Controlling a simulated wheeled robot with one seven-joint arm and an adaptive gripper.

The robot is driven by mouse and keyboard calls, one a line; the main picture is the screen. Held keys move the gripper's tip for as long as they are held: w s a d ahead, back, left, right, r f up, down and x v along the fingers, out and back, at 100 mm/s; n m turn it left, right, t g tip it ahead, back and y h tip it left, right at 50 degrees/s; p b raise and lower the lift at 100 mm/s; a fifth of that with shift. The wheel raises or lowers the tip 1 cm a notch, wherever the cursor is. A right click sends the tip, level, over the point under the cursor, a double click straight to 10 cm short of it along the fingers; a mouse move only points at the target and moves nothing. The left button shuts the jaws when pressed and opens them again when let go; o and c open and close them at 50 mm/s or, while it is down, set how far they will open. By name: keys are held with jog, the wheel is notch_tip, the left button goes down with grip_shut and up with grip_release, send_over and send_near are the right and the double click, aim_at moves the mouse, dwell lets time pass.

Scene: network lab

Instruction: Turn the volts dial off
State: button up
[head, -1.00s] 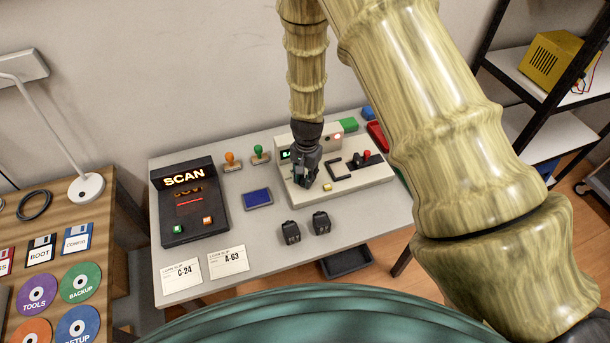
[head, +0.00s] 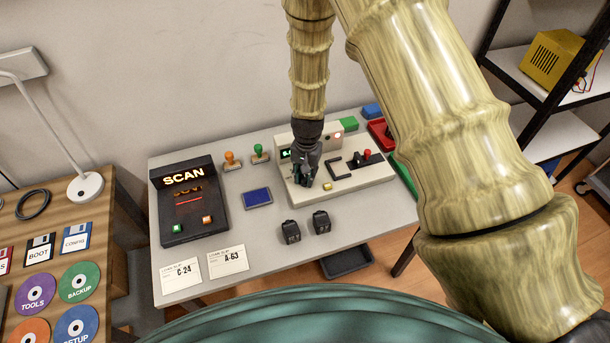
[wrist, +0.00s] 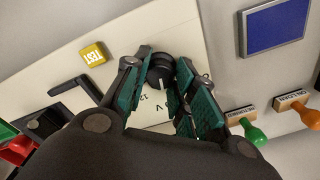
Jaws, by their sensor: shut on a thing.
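The volts dial (wrist: 160,70) is a round black knob with a light pointer line on the cream face of a bench device (head: 352,192). In the wrist view it sits between the fingertips of my gripper (wrist: 160,75), which is shut on it. The pointer line runs toward the printed marks "12" and "V" below it in that view. Other marks around the dial are partly hidden by the fingers. In the head view my gripper (head: 306,183) comes down over the left part of the device and hides the dial.
A yellow TEST button (wrist: 93,54) and a black bracket-shaped slot (wrist: 75,88) are beside the dial. A red-topped lever (head: 367,154) stands to the right. A blue pad (head: 257,198), a green stamp (head: 258,150) and a SCAN unit (head: 188,205) are to the left.

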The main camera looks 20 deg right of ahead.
aim_at(305, 176)
jog(key=n+b, duration=0.1)
jog(key=n, duration=0.3)
jog(key=shift+w+n, duration=0.1)
jog(key=shift+n, duration=0.2)
jog(key=n, duration=0.3)
jog(key=shift+n+b, duration=0.3)
jog(key=n, duration=0.4)
jog(key=shift+n+b, duration=0.3)
jog(key=shift+n, duration=1.5)
jog(key=shift+r, duration=0.1)
jog(key=o, duration=1.1)
jog(key=shift+a, duration=0.1)
jog(key=shift+c, duration=0.2)
notch_tip(305, 176, up, 12)
jog(key=shift+w+n, duration=0.15)
jog(key=shift+n, duration=0.15)
